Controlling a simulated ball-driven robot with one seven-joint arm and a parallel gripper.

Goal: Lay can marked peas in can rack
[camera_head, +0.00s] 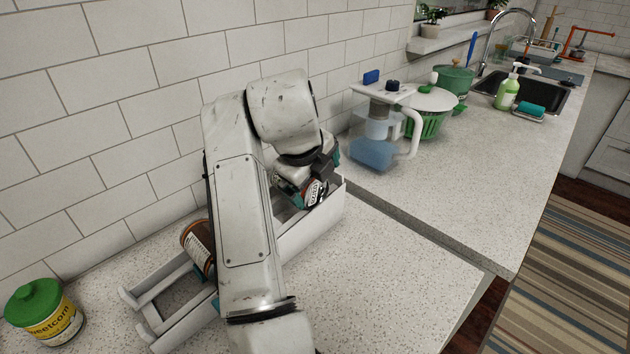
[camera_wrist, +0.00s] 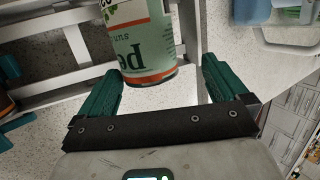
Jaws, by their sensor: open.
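The peas can, green with an orange band and "pe" lettering, shows in the wrist view (camera_wrist: 145,45). It lies over the pale can rack (camera_wrist: 62,20), its end between my gripper's open teal fingers (camera_wrist: 162,75), with gaps on both sides. In the head view my gripper (camera_head: 304,186) is at the rack's far right end, and the peas can (camera_head: 315,193) shows partly below it. The can rack (camera_head: 310,232) is partly hidden by my arm. Whether the can rests fully on the rails is unclear.
A brown-labelled can (camera_head: 197,247) lies in the rack's left part. A sweetcorn can (camera_head: 45,312) with a green lid stands left of the rack. A water jug (camera_head: 375,130) and a green colander (camera_head: 430,115) stand beyond its right end. The front counter (camera_head: 375,285) is clear.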

